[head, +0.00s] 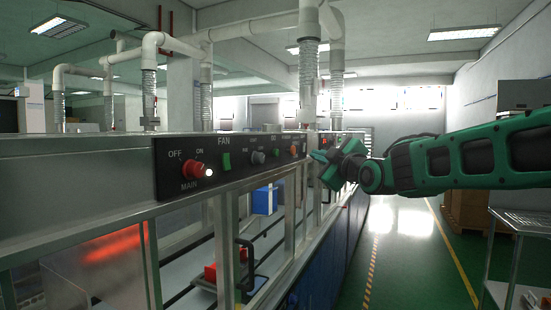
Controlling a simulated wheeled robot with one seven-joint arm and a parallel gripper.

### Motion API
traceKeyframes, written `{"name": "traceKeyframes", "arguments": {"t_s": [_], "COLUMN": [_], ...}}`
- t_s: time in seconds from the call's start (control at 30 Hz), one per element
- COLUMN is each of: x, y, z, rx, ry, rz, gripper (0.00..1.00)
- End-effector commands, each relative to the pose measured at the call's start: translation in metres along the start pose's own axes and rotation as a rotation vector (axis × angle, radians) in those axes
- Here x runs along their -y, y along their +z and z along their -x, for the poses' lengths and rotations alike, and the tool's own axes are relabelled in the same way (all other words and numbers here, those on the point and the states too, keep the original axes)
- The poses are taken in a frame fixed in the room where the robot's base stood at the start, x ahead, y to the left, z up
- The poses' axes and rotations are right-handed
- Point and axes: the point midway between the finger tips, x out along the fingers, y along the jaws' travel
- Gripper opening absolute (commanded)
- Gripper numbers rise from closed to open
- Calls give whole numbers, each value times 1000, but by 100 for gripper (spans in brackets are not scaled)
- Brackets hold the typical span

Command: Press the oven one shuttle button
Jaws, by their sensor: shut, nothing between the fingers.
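A black control panel (170,191) runs along the upper front of the long oven line. It carries a red MAIN knob (195,170) beside a lit white lamp, a green FAN switch (226,161), a grey knob (258,157) and an orange-red button (293,151) near its right end. The labels past FAN are too small to read, so I cannot tell which control is the shuttle button. My gripper (318,157) is shut and empty, pointing left at the machine front just right of this panel. It partly hides a second panel farther along; contact cannot be told.
Below the panel, a window frame shows a glowing red heater (113,244), a red block (211,272) and a blue box (265,200). A black door handle (246,262) sticks out. A metal rack (520,222) stands at right. The green aisle floor (410,270) is clear.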

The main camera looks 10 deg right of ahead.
Motion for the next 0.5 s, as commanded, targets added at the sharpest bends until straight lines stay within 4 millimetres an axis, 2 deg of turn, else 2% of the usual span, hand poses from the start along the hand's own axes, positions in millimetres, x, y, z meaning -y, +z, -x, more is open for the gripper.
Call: {"name": "traceKeyframes", "arguments": {"t_s": [0.27,0.5], "x": [5,20], "y": [-5,-20], "z": [-8,-28], "rx": [1,1], "ry": [-1,-1], "rz": [-1,-1], "gripper": [0,0]}}
